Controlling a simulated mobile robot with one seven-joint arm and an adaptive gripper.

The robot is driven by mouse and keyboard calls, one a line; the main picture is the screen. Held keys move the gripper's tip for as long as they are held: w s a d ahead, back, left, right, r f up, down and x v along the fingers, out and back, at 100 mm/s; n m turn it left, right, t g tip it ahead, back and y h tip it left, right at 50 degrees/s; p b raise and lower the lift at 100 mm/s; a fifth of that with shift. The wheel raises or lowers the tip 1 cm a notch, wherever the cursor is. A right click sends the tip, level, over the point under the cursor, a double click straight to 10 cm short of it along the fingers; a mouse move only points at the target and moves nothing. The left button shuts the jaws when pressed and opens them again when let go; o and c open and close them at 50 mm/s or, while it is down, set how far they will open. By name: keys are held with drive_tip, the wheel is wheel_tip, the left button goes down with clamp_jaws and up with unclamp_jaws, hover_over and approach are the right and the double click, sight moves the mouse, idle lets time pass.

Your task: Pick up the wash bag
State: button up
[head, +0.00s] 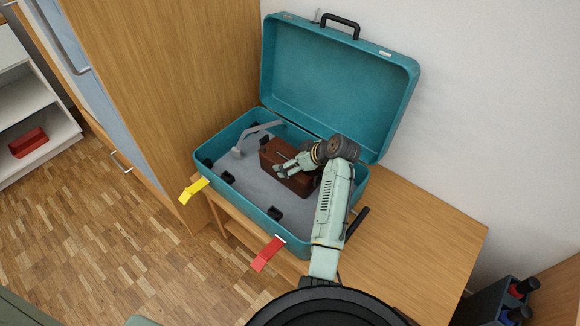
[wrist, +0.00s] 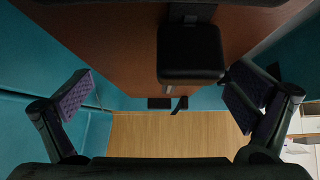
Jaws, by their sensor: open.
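The wash bag looks to be the brown box-shaped bag (head: 300,185) lying inside the open teal suitcase (head: 232,190). In the wrist view its brown side (wrist: 110,45) fills the upper part, with a black block-like fitting (wrist: 190,52) in front of it. My gripper (head: 284,170) is over the bag in the head view and hides part of it. In the wrist view my gripper (wrist: 160,98) has its two fingers spread wide, with nothing held between them. Whether a finger touches the bag cannot be told.
The suitcase lid (head: 340,85) stands raised behind the bag. A grey bent object (head: 255,137) lies at the suitcase's back left. Yellow (head: 193,190) and red (head: 268,253) tabs stick out in front. The wooden table (head: 420,235) is clear to the right.

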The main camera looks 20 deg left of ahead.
drive_tip(key=shift+a+f, duration=0.1)
drive_tip(key=c, duration=2)
drive_tip(key=shift+o, duration=0.2)
